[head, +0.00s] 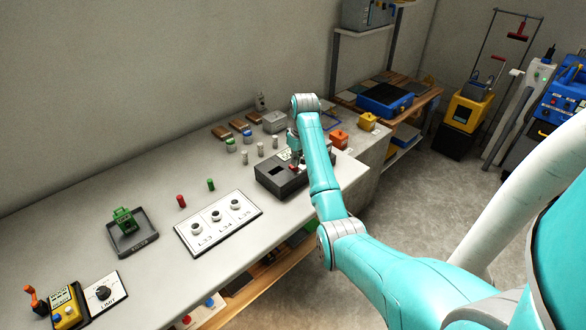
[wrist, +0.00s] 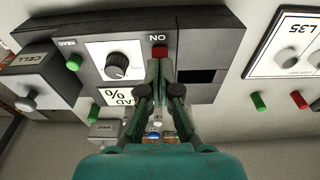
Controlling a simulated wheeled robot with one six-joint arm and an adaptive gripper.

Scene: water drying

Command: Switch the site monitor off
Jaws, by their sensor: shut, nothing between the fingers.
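A dark grey instrument box (wrist: 205,48), which I take for the site monitor, fills the top of the wrist view, with its labels upside down. It has a red switch (wrist: 160,52) marked ON, a dial on a white plate (wrist: 116,66), a green button marked READ (wrist: 74,62) and a dark window (wrist: 196,76). In the head view the box (head: 272,177) stands on the bench, partly behind my arm. My gripper (wrist: 160,66) is shut and empty, its fingertips right at the red switch. I cannot tell whether they touch it.
A white plate with L33, L34 and L35 sockets (head: 190,240) lies left of the box, with a red peg (head: 181,201) and a green peg (head: 211,184) behind it. A grey CELL block (wrist: 38,72) is close beside the box. Small orange and yellow items stand beyond my arm.

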